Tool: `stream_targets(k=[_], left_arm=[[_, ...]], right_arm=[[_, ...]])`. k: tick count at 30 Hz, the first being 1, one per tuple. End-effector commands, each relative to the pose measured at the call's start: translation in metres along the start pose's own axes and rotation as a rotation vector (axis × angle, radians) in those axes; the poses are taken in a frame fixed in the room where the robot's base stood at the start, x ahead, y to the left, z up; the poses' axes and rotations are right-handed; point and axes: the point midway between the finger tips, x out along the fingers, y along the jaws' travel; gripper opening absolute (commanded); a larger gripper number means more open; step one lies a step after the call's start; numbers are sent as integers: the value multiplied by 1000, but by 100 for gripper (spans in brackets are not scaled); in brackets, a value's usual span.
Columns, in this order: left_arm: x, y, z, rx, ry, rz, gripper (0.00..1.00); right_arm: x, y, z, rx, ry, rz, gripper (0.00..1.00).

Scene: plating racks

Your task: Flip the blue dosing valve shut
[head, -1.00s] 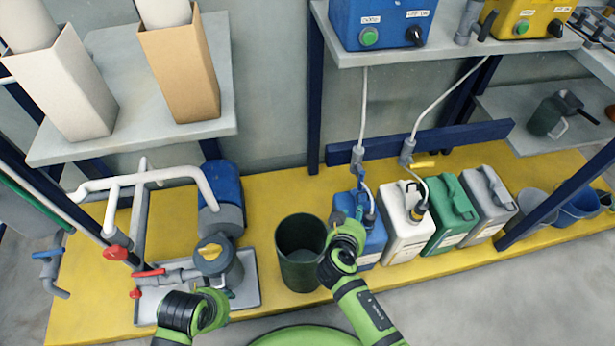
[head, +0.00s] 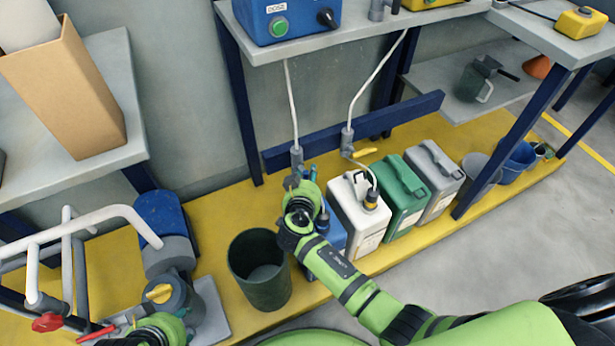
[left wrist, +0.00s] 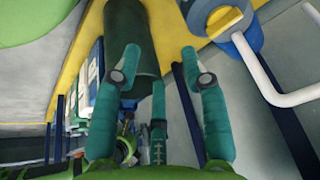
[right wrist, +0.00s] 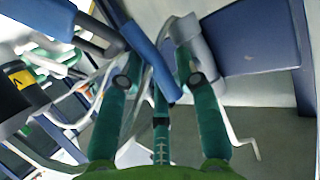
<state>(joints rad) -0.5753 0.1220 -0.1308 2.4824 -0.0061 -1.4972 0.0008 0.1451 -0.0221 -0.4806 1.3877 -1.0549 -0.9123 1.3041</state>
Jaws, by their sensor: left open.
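The blue dosing valve's lever (left wrist: 97,62) cannot be made out clearly in the left wrist view, but in the right wrist view the long blue lever (right wrist: 150,60) slants down between my fingertips. The grey valve body (head: 296,157) sits on the hose above the blue canister (head: 333,238). In the head view my right gripper (head: 297,186) is just below the valve and hides part of it and the canister. Its fingers are spread on both sides of the lever; contact cannot be told. My left gripper (head: 150,335) is open and empty by the pump at lower left.
White (head: 358,212), green (head: 403,200) and grey (head: 437,182) canisters stand right of the blue one. A yellow valve lever (head: 365,151) is close to the right. A dark green bin (head: 260,272) stands left of the arm. A shelf (head: 350,35) overhangs the hoses.

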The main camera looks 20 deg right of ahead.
Motion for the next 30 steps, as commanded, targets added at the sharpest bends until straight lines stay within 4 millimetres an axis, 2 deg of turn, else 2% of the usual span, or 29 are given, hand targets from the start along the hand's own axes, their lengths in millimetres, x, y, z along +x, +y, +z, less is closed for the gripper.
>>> stream_targets(k=[3,4,6,15,20,26,30], left_arm=[[0,0,0,0,0,0,44],[0,0,0,0,0,0,44],[0,0,0,0,0,0,44],[-1,0,1,0,-8,0,44],[-2,-2,20,-8,-97,-1,44],[22,-1,22,-6,-112,2,44],[48,0,30,-4,-130,6,44]], right_arm=[[0,0,0,0,0,0,34],[0,0,0,0,0,0,26],[0,0,0,0,1,0,0],[0,0,-1,7,-4,-3,0],[-1,0,-2,39,-26,-16,0],[-2,-1,-3,129,-89,-51,0],[-3,-1,-4,215,-150,-86,0]])
